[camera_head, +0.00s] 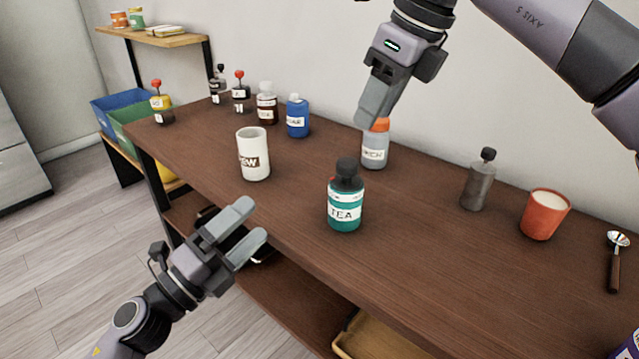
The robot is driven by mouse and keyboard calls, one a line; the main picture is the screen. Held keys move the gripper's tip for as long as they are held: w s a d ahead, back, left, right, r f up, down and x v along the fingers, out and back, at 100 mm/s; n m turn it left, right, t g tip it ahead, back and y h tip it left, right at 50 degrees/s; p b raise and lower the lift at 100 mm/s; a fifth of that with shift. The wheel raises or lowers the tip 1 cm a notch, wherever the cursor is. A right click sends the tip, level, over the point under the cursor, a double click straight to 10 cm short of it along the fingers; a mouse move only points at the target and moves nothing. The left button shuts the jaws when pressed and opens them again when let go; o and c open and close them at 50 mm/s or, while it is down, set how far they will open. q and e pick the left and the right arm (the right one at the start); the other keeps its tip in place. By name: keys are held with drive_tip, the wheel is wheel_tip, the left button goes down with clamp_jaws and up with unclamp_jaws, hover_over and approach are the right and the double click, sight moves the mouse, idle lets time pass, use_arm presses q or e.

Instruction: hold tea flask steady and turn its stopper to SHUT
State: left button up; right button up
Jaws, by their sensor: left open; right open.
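The tea flask (345,209) is teal with a white TEA label and stands upright near the front edge of the brown table. Its black stopper (347,168) sits on top; I cannot read its turn position. My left gripper (255,224) is open and empty, left of the flask and off the table's front edge. My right gripper (369,117) is open, above and behind the flask, in front of part of a grey bottle with an orange cap (375,150). Neither gripper touches the tea flask.
A white mug (253,155) stands left of the flask, with a blue bottle (297,117) behind it. A grey flask (479,182), an orange cup (544,215) and a spoon (614,262) are to the right.

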sight(331, 187)
use_arm(q)
drive_tip(key=w+d+r+m+g, duration=0.1)
drive_tip(key=d+m+g, duration=0.2)
drive_tip(key=m, duration=0.3)
drive_tip(key=w+d+r+m+g, duration=0.2)
drive_tip(key=d+m+g, duration=0.1)
drive_tip(key=m, duration=0.3)
drive_tip(key=w+d+r+m+g, duration=0.1)
drive_tip(key=d+m+g, duration=0.2)
drive_tip(key=m, duration=0.3)
drive_tip(key=shift+w+d+r+m+g, duration=0.3)
drive_tip(key=shift+d+m+g, duration=0.1)
drive_tip(key=shift+d, duration=0.15)
drive_tip(key=shift+w+d+m+y, duration=0.4)
drive_tip(key=shift+w+y, duration=0.25)
drive_tip(key=shift+y, duration=0.05)
drive_tip(key=shift+x, duration=3.6)
drive_tip(key=c, duration=1.1)
drive_tip(key=shift+c, duration=0.2)
